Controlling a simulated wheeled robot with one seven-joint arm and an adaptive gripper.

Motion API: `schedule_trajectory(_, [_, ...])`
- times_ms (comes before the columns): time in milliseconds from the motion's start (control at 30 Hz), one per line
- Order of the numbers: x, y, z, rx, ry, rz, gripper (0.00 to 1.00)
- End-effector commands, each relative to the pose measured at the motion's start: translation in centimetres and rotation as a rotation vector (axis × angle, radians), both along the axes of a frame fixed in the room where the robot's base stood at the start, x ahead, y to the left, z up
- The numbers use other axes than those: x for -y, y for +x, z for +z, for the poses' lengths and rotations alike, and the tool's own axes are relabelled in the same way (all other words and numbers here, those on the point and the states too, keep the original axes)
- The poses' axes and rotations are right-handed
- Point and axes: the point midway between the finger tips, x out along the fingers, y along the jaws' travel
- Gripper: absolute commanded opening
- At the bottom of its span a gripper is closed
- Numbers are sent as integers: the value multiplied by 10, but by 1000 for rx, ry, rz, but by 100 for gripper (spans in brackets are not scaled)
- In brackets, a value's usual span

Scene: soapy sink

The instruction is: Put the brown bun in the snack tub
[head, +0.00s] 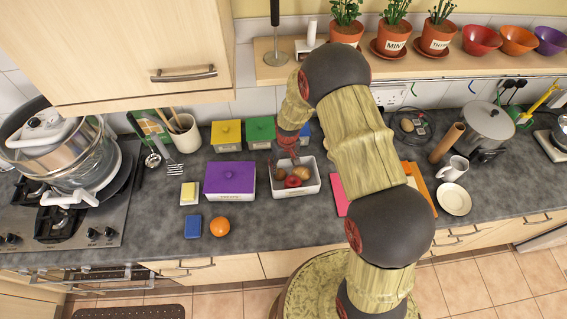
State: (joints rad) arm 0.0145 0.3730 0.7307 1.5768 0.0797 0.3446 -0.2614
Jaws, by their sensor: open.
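An open white tub (314,187) stands on the grey counter near the middle. It is the only open tub I see, but no snack label is readable on it. In it lie a tan-brown roundish thing (303,171), a darker brown one (278,176) and a red round thing (292,182). I cannot tell for sure which brown thing is the bun. My gripper (291,160) points down over the back of this tub, open. My arm hides part of the wrist's surroundings, and whether the fingers touch anything is too small to tell.
A purple-lidded tub (229,179) stands close on the left. Yellow (226,134) and green (261,131) lidded boxes stand behind. An orange (219,226) and a blue block (193,227) lie in front. A plant shelf (450,66) overhangs the back.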

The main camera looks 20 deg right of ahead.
Motion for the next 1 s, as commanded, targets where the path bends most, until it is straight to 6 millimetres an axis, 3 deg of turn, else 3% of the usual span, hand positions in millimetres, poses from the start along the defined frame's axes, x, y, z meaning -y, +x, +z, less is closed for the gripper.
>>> schedule_trajectory(367, [0,0,13,1,0,0,58])
schedule_trajectory(800, [2,-9,100,4,0,0,58])
schedule_trajectory(1000, [3,-13,123,2,0,0,58])
